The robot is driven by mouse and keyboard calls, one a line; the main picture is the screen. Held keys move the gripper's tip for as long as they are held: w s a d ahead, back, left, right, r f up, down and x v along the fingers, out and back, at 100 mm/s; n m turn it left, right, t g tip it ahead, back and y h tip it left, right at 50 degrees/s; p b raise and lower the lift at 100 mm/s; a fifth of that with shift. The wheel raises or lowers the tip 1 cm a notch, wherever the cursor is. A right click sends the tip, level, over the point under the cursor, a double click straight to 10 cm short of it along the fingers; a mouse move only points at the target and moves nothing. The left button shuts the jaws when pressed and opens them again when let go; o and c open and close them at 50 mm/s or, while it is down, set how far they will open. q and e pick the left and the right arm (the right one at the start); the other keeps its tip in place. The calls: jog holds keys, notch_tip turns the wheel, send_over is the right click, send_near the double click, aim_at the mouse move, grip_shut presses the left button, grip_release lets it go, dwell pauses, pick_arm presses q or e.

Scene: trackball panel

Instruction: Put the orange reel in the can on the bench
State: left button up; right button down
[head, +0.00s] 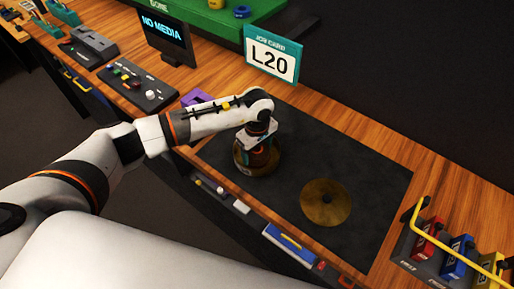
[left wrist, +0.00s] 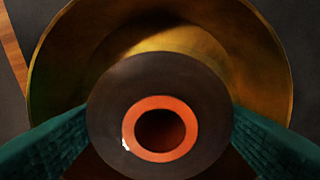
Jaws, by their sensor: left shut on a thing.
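The orange reel (left wrist: 164,101) is a dark disc with an orange ring around its hub hole. In the left wrist view it sits between the two teal fingers of my left gripper (head: 257,147), which is shut on it. The brass can (left wrist: 52,72) is open and round, and the reel overlaps its near part in that view. In the head view the can (head: 272,166) stands on the dark mat, right under the gripper, which hides much of it. I cannot tell whether the reel touches the can's floor. My right gripper is not in view.
A round brass disc (head: 325,203), perhaps a lid, lies on the dark mat (head: 375,185). A job card sign (head: 271,61) reading L20 stands behind. A purple block (head: 196,97) is to the left. Coloured blocks with a yellow bar (head: 455,245) stand at the right.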

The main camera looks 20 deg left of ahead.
pick_arm(q)
jog(key=shift+f, duration=0.15)
jog(key=o, duration=0.8)
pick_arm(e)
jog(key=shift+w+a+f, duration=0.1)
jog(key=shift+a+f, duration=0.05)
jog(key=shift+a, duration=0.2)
pick_arm(q)
jog(key=shift+r, duration=0.4)
notch_tip(320, 180, up, 12)
jog(key=b, duration=0.4)
jog(key=shift+f, duration=0.2)
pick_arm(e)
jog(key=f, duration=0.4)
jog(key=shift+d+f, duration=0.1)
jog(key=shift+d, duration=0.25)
